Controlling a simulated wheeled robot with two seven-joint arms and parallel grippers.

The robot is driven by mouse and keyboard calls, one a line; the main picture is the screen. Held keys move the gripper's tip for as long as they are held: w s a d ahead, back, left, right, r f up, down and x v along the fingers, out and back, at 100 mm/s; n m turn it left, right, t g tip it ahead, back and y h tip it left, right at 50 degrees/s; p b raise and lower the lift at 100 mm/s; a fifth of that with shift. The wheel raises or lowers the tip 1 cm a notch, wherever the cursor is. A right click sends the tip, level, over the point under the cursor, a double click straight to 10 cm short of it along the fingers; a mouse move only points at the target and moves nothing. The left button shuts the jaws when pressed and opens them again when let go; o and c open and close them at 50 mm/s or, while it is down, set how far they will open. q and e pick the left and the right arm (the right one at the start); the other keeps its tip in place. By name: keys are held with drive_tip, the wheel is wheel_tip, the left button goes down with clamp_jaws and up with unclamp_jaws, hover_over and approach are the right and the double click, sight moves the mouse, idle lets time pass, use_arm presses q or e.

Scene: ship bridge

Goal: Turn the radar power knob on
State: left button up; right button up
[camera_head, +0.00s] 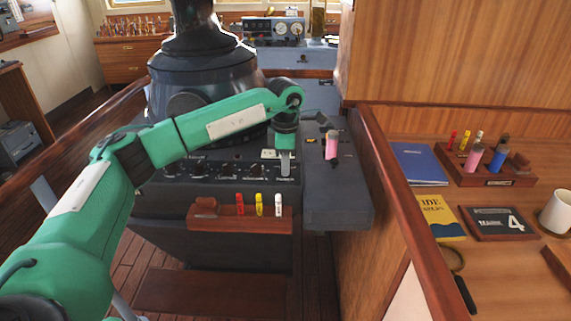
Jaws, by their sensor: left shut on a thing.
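The dark radar console (205,215) stands in the middle of the head view, with a row of black knobs (200,169) along its sloped front panel. My green left arm reaches in from the left, and its gripper (285,168) points down at the right end of this row. The gripper is shut on a knob there, which its fingers hide. I cannot read the knob's label or see which way it is turned. A small white label plate (269,154) sits just left of the gripper. My right gripper is not in view.
A wooden pen tray (224,222) with red, yellow and white markers is fixed below the knobs. A pink-topped lever (331,146) stands right of the gripper. A wooden partition (385,180) separates the console from the desk with books (416,163) and a mug (558,212).

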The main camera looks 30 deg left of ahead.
use_arm(q)
drive_tip(key=shift+r, duration=0.1)
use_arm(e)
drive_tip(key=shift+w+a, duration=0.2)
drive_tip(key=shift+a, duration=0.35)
use_arm(q)
drive_tip(key=o, duration=1)
wheel_tip(320, 180, up, 14)
drive_tip(key=shift+f+b, duration=0.15)
drive_tip(key=shift+b, duration=0.75)
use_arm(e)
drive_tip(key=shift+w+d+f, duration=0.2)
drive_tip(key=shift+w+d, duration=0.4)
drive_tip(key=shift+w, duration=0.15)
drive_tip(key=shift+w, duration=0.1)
